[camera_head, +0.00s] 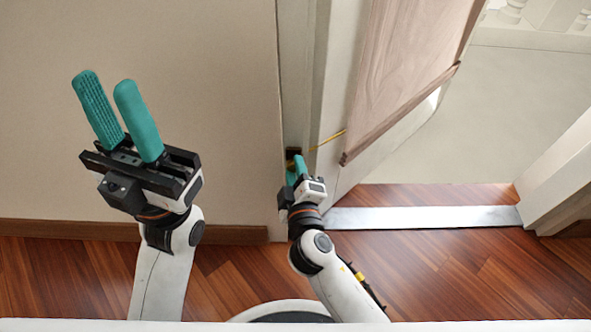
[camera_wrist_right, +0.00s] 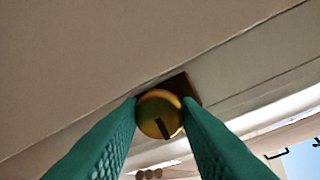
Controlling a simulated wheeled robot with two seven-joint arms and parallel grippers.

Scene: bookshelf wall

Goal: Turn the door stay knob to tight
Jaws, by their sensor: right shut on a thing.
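The door stay knob (camera_wrist_right: 158,112) is a round brass knob with a dark line on its face, set on a dark plate (camera_wrist_right: 182,88). In the right wrist view it sits between the green fingertips of my right gripper (camera_wrist_right: 162,108), which are shut on it from both sides. In the head view my right gripper (camera_head: 297,170) is at the door frame and mostly hides the knob. A thin brass stay rod (camera_head: 328,140) runs from there to the door. My left gripper (camera_head: 110,108) is open and empty, in front of the wall to the left.
The wooden door (camera_head: 405,75) stands ajar to the right of my right gripper. A pale wall (camera_head: 200,60) fills the left. A metal threshold (camera_head: 430,216) crosses the doorway, with wooden floor (camera_head: 450,260) in front.

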